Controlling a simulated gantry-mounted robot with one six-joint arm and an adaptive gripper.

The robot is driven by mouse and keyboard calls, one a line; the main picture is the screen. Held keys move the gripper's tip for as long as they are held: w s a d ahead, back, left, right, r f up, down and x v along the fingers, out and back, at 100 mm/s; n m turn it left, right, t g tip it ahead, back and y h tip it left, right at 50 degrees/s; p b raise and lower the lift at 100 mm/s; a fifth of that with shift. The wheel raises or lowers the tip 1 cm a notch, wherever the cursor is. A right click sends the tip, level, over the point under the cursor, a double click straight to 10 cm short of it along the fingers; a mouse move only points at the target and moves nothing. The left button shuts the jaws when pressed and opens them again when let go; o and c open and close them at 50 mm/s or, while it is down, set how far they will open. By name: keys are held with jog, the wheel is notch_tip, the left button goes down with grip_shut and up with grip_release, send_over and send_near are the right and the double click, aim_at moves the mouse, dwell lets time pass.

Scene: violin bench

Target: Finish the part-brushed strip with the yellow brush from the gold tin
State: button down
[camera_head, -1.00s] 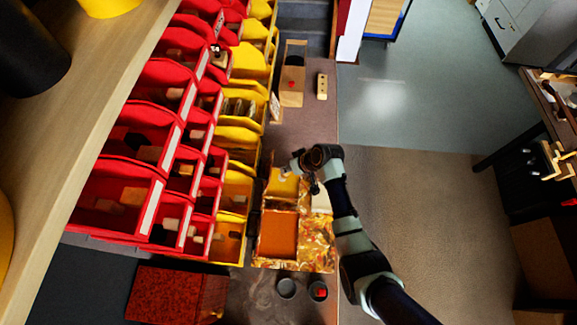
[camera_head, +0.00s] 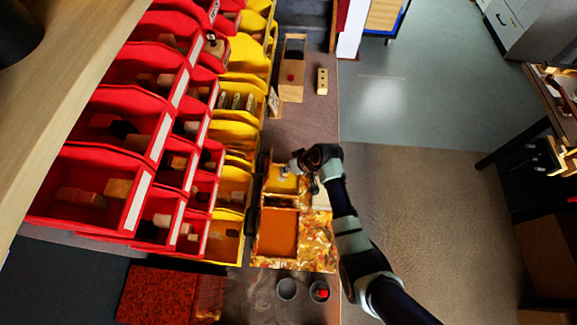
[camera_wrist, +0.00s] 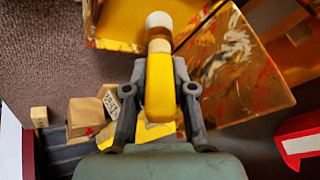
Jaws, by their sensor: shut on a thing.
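My gripper (camera_wrist: 158,100) is shut on the yellow brush (camera_wrist: 160,85) by its handle in the wrist view. The brush's pale, rounded head points away from me, over the edge of a yellow-floored tray (camera_wrist: 118,43). I cannot tell whether the head touches it. In the head view my gripper (camera_head: 298,165) is at that yellow tray (camera_head: 283,185), on the paint-smeared board. The brush is too small to make out clearly there. I cannot pick out the part-brushed strip or the gold tin with certainty.
An orange-floored tray (camera_head: 278,233) lies on the board's near part. Two small round cups (camera_head: 287,289) (camera_head: 319,291) stand in front, one with something red inside. Red bins (camera_head: 75,190) and yellow bins (camera_head: 235,188) line the left. A wooden block (camera_head: 322,81) lies farther back.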

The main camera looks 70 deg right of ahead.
jog(key=shift+f+b, duration=0.4)
jog(key=shift+f, duration=0.35)
dwell(1.3)
jog(key=shift+r, duration=0.1)
notch_tip(320, 180, up, 7)
jog(key=p, duration=0.7)
jog(key=shift+r, duration=0.1)
